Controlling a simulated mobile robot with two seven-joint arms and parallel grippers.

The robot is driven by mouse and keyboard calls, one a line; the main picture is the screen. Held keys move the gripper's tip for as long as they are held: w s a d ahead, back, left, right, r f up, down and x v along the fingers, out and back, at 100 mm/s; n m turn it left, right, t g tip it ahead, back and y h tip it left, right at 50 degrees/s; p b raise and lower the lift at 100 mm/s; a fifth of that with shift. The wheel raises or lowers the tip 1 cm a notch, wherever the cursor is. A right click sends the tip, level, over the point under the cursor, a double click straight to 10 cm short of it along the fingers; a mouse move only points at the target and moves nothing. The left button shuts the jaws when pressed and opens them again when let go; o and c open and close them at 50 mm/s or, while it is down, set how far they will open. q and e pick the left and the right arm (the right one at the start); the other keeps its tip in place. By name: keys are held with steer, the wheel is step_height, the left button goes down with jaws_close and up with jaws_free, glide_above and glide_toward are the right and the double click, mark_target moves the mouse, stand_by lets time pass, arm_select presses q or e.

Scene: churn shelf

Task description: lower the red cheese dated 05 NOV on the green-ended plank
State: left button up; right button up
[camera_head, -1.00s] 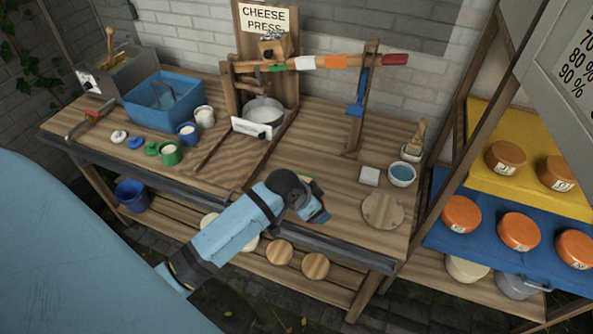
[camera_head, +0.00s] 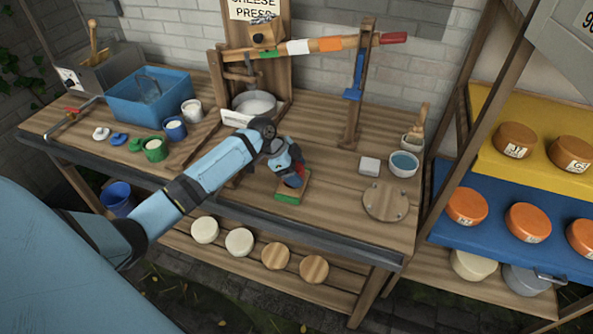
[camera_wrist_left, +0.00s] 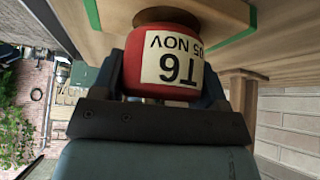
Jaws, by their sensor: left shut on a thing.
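My left gripper (camera_head: 287,170) is shut on the red cheese (camera_head: 295,180), over the green-ended plank (camera_head: 293,198) near the front of the bench. In the left wrist view the red cheese (camera_wrist_left: 130,75) sits between the fingers (camera_wrist_left: 165,90). Its pale label reads T6 and 05 NOV, upside down. The plank (camera_wrist_left: 205,18) is close to the cheese there, with a dark round shadow beside it. I cannot tell whether cheese and plank touch. In the head view the gripper and arm hide part of the cheese and plank. My right gripper is not in view.
The cheese press (camera_head: 255,85) with its lever stands behind. A round wooden board (camera_head: 385,201), a white block (camera_head: 370,166) and a blue bowl (camera_head: 404,164) lie to the right. Orange cheeses (camera_head: 527,222) stand on the shelf at right. Bench (camera_head: 335,215) right of the plank is clear.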

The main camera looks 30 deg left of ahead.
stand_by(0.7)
arm_select(q)
steer(key=shift+f, duration=0.5)
steer(key=o, duration=1.1)
